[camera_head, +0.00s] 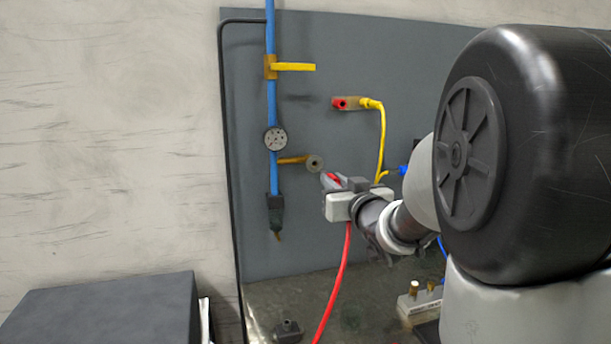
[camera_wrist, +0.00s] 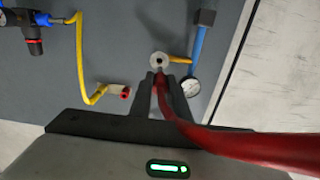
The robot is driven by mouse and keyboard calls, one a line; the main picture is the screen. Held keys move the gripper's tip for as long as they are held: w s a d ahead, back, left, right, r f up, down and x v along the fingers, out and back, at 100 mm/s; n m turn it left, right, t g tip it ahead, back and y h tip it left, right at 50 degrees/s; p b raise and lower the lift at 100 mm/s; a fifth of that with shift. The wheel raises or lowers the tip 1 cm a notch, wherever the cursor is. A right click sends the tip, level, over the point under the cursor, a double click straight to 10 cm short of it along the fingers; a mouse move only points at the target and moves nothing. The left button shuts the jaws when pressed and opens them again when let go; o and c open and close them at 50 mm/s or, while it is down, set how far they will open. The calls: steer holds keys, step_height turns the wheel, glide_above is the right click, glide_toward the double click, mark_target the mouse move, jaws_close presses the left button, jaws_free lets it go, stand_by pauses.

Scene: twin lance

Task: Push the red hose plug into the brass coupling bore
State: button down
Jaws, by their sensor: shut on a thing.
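My gripper (camera_head: 331,181) is shut on the red hose plug (camera_head: 333,177), with the red hose (camera_head: 344,265) hanging below it in the head view. In the wrist view my gripper (camera_wrist: 161,82) has the red plug (camera_wrist: 160,80) between its fingertips, and the hose runs off to the right. The brass coupling (camera_head: 314,163) has a round face with a dark bore and sits on a brass stub from the blue pipe. In the wrist view the coupling (camera_wrist: 159,60) is just beyond the fingertips. The plug's tip is small here; I cannot tell whether it touches the coupling.
A blue pipe (camera_head: 272,105) with a gauge (camera_head: 275,139) and a yellow lever (camera_head: 294,67) runs down the grey panel (camera_head: 350,55). A red-ended fitting (camera_head: 342,103) with a yellow hose (camera_head: 382,140) is up and right of the coupling. A dark box (camera_head: 100,310) stands lower left.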

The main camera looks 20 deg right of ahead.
steer(key=shift+d, duration=0.1)
stand_by(0.3)
steer(key=shift+w+b, duration=0.5)
steer(key=shift+w, duration=2.4)
steer(key=shift+b, duration=0.5)
steer(key=shift+w, duration=2.45)
stand_by(1.7)
